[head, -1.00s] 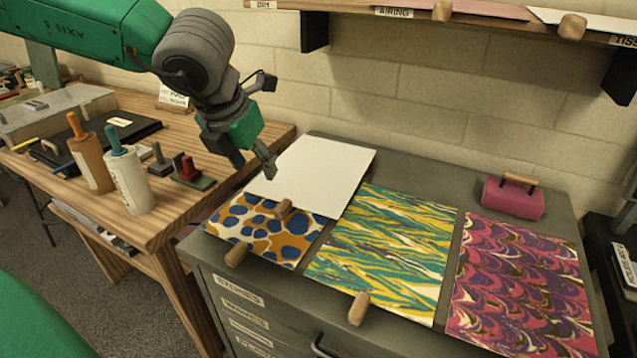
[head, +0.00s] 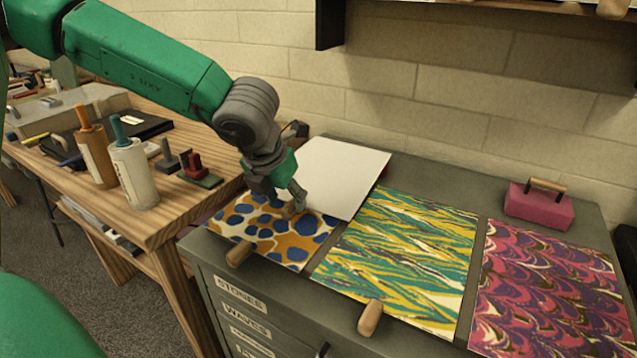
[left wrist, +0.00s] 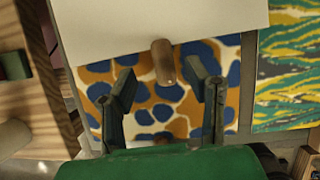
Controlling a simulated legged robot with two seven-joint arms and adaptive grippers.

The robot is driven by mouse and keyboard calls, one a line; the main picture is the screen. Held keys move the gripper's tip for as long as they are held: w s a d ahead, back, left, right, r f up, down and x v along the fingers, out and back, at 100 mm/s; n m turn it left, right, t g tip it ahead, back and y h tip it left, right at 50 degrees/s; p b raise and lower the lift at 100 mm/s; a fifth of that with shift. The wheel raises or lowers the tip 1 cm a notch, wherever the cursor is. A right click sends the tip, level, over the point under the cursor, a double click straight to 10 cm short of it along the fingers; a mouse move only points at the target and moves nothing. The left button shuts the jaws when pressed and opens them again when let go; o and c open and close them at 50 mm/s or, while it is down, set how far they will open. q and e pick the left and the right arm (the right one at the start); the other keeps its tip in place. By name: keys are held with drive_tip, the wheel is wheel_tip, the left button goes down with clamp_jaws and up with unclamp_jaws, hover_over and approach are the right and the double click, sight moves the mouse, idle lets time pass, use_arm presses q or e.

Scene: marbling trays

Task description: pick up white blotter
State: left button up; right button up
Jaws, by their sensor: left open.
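The white blotter (head: 345,172) is a plain pale sheet lying at the back left of the grey cabinet top; it also fills the top of the left wrist view (left wrist: 120,28). A wooden handle (left wrist: 163,62) sits at its front edge, partly covered by my gripper in the head view. My left gripper (head: 284,198) is over this edge and the blue-and-orange spotted sheet (head: 262,226). In the left wrist view my left gripper (left wrist: 163,78) is open, with one finger on each side of the handle and no visible grasp. My right gripper is not in view.
A green-and-yellow sheet (head: 405,255) and a purple-red sheet (head: 550,290) lie to the right. A pink block with a handle (head: 538,207) stands behind them. A brick wall and shelf are behind.

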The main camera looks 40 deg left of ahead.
sight(291, 205)
use_arm(q)
drive_tip(key=f, duration=0.1)
drive_tip(key=w, duration=0.1)
drive_tip(key=f, duration=0.1)
drive_tip(key=shift+w+d+f+b, duration=0.15)
drive_tip(key=shift+d+f+b, duration=0.1)
drive_tip(key=shift+f+b, duration=0.1)
drive_tip(key=shift+r, duration=0.1)
drive_tip(key=shift+a, duration=0.25)
clamp_jaws()
